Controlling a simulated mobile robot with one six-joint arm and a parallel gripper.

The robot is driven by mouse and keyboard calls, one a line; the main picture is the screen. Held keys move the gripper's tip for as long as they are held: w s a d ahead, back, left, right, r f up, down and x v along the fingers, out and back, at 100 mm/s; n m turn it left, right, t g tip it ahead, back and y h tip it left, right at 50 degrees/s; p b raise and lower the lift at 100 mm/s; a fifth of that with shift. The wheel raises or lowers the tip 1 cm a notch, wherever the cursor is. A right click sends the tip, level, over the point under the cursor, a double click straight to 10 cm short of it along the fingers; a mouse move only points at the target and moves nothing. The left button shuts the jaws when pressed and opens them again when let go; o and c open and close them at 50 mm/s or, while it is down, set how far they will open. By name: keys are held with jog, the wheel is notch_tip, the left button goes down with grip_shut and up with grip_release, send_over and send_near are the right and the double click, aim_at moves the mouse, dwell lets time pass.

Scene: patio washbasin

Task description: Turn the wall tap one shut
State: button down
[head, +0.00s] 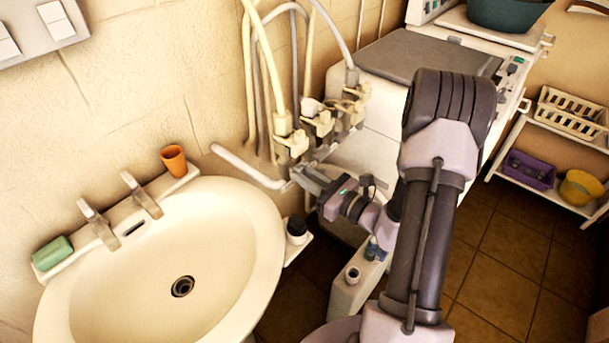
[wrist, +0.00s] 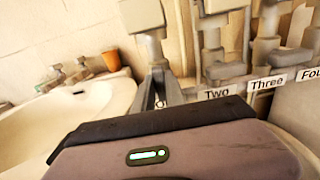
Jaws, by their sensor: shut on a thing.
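Wall tap one (head: 291,143) is the nearest of a row of cream taps on the wall, with a hose rising from its top. My gripper (head: 296,172) is at its lower front, shut on its handle. In the wrist view, the fingertips (wrist: 159,70) meet just below the pale block of tap one (wrist: 143,14). The fingers hide most of the label below it, and the exact grip and handle angle are hard to make out.
Tap two (head: 319,122) is close on the right; labels Two (wrist: 217,92) and Three (wrist: 267,83) show. A white pipe (head: 245,166) runs left. The washbasin (head: 245,215) with an orange cup (head: 174,160) is left. A white machine (head: 400,55) stands behind.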

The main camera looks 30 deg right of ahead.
jog(key=m+p, duration=0.3)
jog(key=m, duration=0.1)
jog(key=shift+r+p, duration=0.15)
jog(key=shift+p, duration=0.15)
jog(key=m+p, duration=0.4)
jog(key=m, duration=0.1)
jog(key=shift+d, duration=0.15)
jog(key=shift+w+f+m+p, duration=0.1)
jog(key=shift+f+m+p, duration=0.1)
jog(key=shift+m+p, duration=1.6)
jog(key=shift+f+m+p, duration=0.2)
jog(key=shift+m+p, duration=0.55)
jog(key=shift+m, duration=1.95)
jog(key=c, duration=1.4)
grip_release()
